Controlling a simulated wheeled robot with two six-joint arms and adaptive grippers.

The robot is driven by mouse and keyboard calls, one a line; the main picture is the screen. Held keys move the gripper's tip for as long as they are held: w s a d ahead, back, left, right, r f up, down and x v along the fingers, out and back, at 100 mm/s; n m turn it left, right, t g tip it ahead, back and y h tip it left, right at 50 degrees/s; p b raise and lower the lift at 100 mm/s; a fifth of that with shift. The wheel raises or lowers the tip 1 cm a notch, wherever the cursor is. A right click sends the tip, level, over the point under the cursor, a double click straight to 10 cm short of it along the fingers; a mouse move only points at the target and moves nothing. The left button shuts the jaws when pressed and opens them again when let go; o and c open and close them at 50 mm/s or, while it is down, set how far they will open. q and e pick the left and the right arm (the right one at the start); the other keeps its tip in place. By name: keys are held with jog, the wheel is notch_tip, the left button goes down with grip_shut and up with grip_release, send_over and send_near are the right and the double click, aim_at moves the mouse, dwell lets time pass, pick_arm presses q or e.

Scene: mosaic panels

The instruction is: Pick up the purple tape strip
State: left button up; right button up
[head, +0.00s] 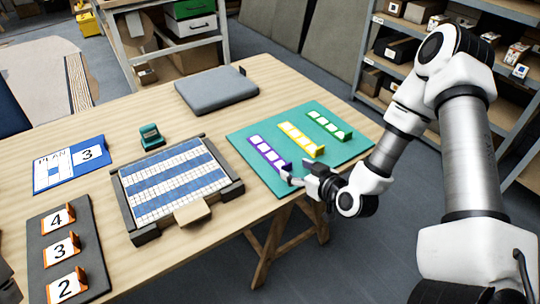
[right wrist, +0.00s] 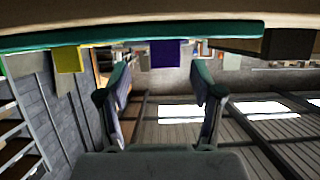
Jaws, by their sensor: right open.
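The purple tape strip (head: 265,154) lies on the green mat (head: 240,138) at the right of the table, with white squares along it and a raised purple tab at its near end. My right gripper (head: 291,180) is at the mat's near edge, close to that tab. In the right wrist view the purple tab (right wrist: 165,54) shows ahead, between the two spread fingers of my right gripper (right wrist: 160,92). The fingers are open with nothing held; contact with the tab cannot be told. My left gripper is not visible.
A yellow strip (head: 301,139) and a green strip (head: 329,125) lie beside the purple one. A tiled mosaic panel (head: 174,180) in a dark frame is to the left. A grey case (head: 216,90) lies behind. Number cards stand on a dark board (head: 88,244).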

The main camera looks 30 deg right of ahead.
aim_at(287, 166)
jog(key=x, duration=0.2)
jog(key=a+x, duration=0.1)
jog(key=x, duration=0.1)
jog(key=shift+w, duration=0.3)
jog(key=shift+d, duration=0.2)
jog(key=c, duration=0.7)
